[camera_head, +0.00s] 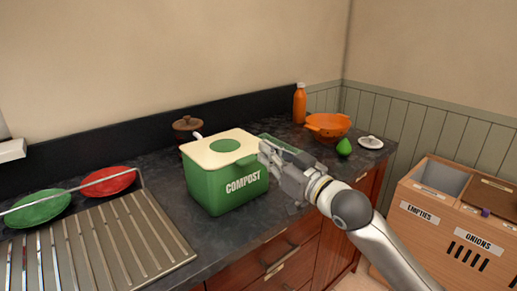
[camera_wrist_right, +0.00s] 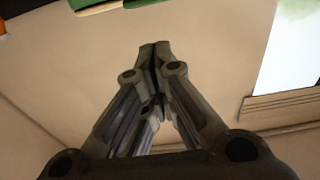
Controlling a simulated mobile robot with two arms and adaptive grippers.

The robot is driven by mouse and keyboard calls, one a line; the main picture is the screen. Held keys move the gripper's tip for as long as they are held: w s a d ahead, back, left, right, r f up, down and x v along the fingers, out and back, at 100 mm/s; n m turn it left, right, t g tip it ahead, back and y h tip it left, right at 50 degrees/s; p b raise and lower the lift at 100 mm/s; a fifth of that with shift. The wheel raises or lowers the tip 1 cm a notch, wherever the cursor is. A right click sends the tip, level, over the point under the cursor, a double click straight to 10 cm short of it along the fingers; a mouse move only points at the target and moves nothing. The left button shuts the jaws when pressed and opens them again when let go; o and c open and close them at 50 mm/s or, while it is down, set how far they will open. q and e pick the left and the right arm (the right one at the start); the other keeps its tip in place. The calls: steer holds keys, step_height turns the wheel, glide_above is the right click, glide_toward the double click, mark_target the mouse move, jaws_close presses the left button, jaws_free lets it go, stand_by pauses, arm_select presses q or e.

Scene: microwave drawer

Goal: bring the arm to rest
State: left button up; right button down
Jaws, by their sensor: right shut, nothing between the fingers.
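My right gripper (camera_head: 270,154) is at the right side of the green compost bin (camera_head: 222,188), at about the height of its cream lid (camera_head: 210,149). I cannot tell whether it touches the bin. Its fingers are shut and empty; they also show closed together in the right wrist view (camera_wrist_right: 154,50), against plain beige surfaces. My right arm reaches in from the lower right, over the counter's front edge. My left gripper is not in view.
The dark counter (camera_head: 222,228) holds an orange bottle (camera_head: 300,103), an orange colander (camera_head: 328,126), a green pear (camera_head: 344,147) and a small white lid (camera_head: 370,142). A dish rack (camera_head: 110,238) with green and red plates is left. A wooden crate (camera_head: 455,225) stands right.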

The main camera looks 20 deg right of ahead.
steer(key=s+f+m+g+h, duration=0.1)
steer(key=s+f+g, duration=0.1)
steer(key=s+f, duration=0.5)
steer(key=s+a+f+g+h+b, duration=0.1)
steer(key=s+f+g+h, duration=0.15)
steer(key=f, duration=0.85)
steer(key=s+f+m+g+h, duration=0.1)
steer(key=s+f+g, duration=0.3)
steer(key=f, duration=0.5)
steer(key=s+a+f+g+h, duration=0.1)
steer(key=s+f+g, duration=0.2)
steer(key=s+f, duration=0.5)
steer(key=s+a+f+g+h, duration=0.1)
steer(key=s+f+g, duration=0.3)
steer(key=s, duration=0.9)
steer(key=s+f+p+x, duration=0.1)
steer(key=s+x, duration=0.2)
steer(key=x, duration=0.9)
steer(key=s+p+x, duration=0.1)
steer(key=s+x, duration=0.1)
steer(key=x, duration=1)
steer(key=s+d+f, duration=0.1)
steer(key=s+f, duration=0.6)
steer(key=s, duration=0.2)
steer(key=s+d+f+g+p, duration=0.1)
steer(key=s+d+f, duration=0.1)
steer(key=s+f, duration=0.6)
steer(key=shift+s+d, duration=0.25)
steer(key=shift+s, duration=0.25)
